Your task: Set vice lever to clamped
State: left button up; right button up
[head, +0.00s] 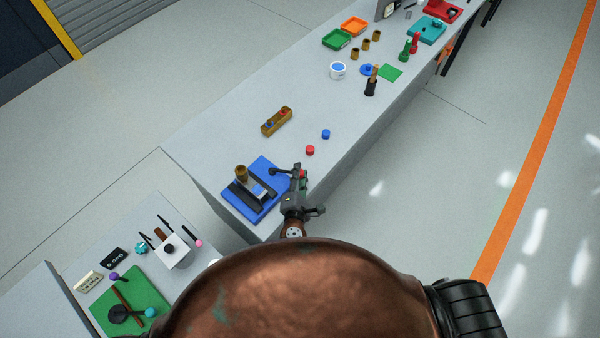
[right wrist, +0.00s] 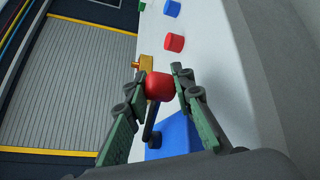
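The vice stands on a blue base (head: 277,166) at the near end of the long bench. It has dark jaws (head: 264,187) and a dark lever (head: 283,171) at its right side. In the right wrist view the lever's dark rod (right wrist: 151,122) ends in a red knob (right wrist: 159,87). My right gripper (head: 300,173) is at the lever's end. In the right wrist view its green-padded fingers (right wrist: 161,84) stand on both sides of the knob, which fills the space between them. My left gripper is not in view.
A brown cylinder (head: 242,173) stands at the vice. A wooden block with pegs (head: 276,121), a red cylinder (head: 310,150) and a blue cylinder (head: 326,134) stand farther along the bench. A side table with a green board (head: 148,288) is at the lower left.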

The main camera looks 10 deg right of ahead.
jog(key=o, duration=0.4)
jog(key=shift+o, duration=0.2)
jog(key=shift+v, duration=3.75)
jog(key=shift+c, duration=0.3)
